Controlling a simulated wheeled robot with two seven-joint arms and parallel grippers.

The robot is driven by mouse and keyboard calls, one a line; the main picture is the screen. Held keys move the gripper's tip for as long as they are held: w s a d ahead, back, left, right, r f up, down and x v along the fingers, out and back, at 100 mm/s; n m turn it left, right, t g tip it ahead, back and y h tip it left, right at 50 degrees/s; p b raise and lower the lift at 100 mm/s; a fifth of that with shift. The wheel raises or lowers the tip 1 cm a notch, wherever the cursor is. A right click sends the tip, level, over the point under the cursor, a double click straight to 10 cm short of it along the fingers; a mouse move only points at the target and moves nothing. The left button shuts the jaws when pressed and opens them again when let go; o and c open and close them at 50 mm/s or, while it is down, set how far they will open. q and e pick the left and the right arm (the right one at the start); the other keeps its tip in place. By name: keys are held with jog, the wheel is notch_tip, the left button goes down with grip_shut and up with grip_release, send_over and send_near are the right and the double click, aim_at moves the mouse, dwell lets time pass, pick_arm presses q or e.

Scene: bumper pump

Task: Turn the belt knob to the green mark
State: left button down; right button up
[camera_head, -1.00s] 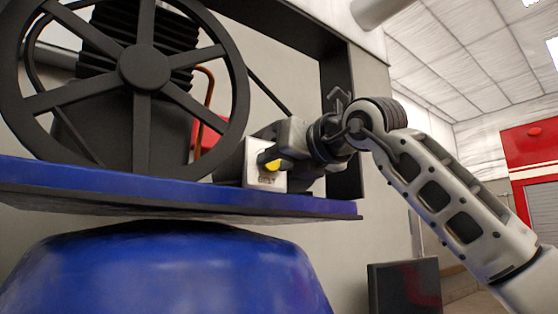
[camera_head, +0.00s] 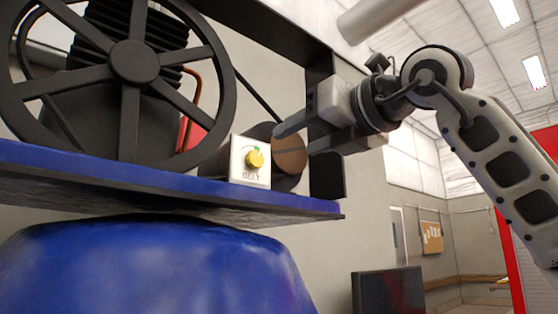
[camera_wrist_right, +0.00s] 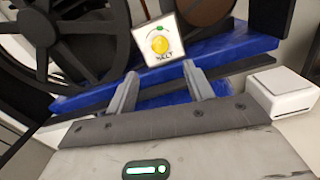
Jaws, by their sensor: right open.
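The yellow belt knob (camera_head: 255,158) sits on a white panel (camera_head: 237,177) with "BELT" lettering below it and a green mark (camera_head: 257,149) at its top edge. The panel stands on the blue deck beside the big wheel. In the right wrist view the knob (camera_wrist_right: 160,45) shows beyond the fingers, with the green mark (camera_wrist_right: 159,29) above it. My right gripper (camera_head: 292,140) is open and empty, to the right of the knob and apart from it. Its fingers (camera_wrist_right: 160,90) show spread in the wrist view. My left gripper is not in view.
A large dark spoked wheel (camera_head: 134,62) stands left of the panel on the blue deck (camera_head: 150,190). A brown-ended cylinder (camera_head: 291,155) is just right of the panel. A blue tank (camera_head: 150,270) lies below. Open room lies to the right.

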jog(key=shift+b+v, duration=0.45)
jog(key=shift+v, duration=2.35)
